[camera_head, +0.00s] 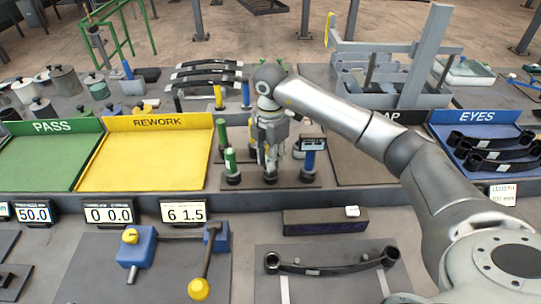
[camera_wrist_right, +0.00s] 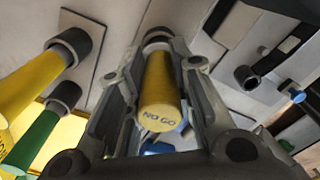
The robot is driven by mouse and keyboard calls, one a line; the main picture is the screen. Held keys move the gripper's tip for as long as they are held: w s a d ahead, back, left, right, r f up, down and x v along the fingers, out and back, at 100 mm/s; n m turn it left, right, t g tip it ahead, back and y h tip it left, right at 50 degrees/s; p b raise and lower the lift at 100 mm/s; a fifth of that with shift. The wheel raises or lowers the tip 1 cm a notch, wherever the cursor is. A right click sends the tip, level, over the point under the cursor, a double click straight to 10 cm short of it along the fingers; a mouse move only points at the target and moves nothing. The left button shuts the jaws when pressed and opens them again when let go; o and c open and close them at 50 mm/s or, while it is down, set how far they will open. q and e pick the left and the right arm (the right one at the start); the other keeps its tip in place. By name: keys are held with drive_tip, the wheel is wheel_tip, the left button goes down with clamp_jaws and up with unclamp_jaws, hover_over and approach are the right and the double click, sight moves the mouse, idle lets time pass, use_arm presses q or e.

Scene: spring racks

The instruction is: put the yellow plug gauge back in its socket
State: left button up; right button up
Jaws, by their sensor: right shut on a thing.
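My right gripper (camera_head: 270,150) points down over the gauge stand and is shut on the yellow plug gauge (camera_wrist_right: 160,92), marked NO GO. In the right wrist view the gauge lies between both fingers (camera_wrist_right: 158,85). A dark round socket collar (camera_wrist_right: 157,42) shows at its far end; whether the gauge is seated in it or just above it I cannot tell. In the head view the gripper hides most of the gauge, and a dark socket base (camera_head: 270,177) shows below the fingers. My left gripper is not in view.
Green plugs (camera_head: 230,162) stand left of the gripper, and a blue plug (camera_head: 308,158) with a small display stands close on the right. The yellow REWORK tray (camera_head: 145,160) is to the left. A dark purple box (camera_head: 310,222) lies in front.

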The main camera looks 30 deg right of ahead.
drive_tip(key=shift+f+b, duration=0.45)
drive_tip(key=shift+f, duration=0.3)
drive_tip(key=o, duration=1.5)
drive_tip(key=shift+r+p, duration=2.75)
drive_tip(key=shift+r, duration=1.25)
